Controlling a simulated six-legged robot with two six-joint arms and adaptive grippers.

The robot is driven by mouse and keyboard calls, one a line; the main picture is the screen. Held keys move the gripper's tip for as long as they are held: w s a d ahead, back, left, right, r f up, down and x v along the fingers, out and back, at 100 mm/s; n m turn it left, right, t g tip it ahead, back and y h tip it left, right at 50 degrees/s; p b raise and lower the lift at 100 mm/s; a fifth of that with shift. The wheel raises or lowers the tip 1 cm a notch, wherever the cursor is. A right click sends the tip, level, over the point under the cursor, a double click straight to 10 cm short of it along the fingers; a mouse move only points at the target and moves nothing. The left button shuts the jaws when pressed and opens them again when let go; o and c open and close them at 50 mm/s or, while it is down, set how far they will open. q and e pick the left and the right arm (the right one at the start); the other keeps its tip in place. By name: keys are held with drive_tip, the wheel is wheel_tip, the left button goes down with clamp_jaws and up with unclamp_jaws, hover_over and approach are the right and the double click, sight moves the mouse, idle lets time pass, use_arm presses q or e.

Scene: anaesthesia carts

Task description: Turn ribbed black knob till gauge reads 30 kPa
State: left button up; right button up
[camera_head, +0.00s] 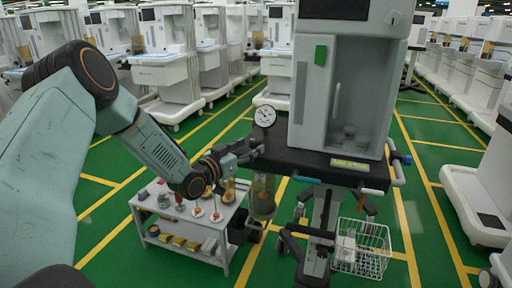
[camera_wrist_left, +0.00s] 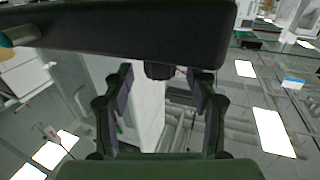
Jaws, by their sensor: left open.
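The round white gauge (camera_head: 265,116) stands at the left corner of the cart's dark top in the head view; its needle and numbers are too small to read. My left gripper (camera_head: 254,147) is at that corner, just below the gauge. In the left wrist view my left gripper (camera_wrist_left: 160,80) is open, with its two fingers apart. A short black knob-like piece (camera_wrist_left: 158,71) shows between the fingertips, at the edge of a dark slab. I cannot see a grip on it. In the head view the gripper hides this piece. My right gripper is not in view.
The anaesthesia cart (camera_head: 308,103) rises right of the gripper. A white trolley (camera_head: 180,238) with small items stands below my arm. A wire basket (camera_head: 362,250) hangs at the cart's front. Green floor lies between the rows of carts.

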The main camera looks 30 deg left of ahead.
sight(252, 145)
use_arm(q)
drive_tip(key=w+b, duration=0.1)
drive_tip(key=w, duration=0.2)
drive_tip(key=shift+w+d+f, duration=0.15)
drive_tip(key=shift+w, duration=0.3)
drive_tip(key=c, duration=1.2)
drive_tip(key=shift+n+y, duration=0.3)
drive_tip(key=shift+y, duration=0.1)
drive_tip(key=o, duration=1.2)
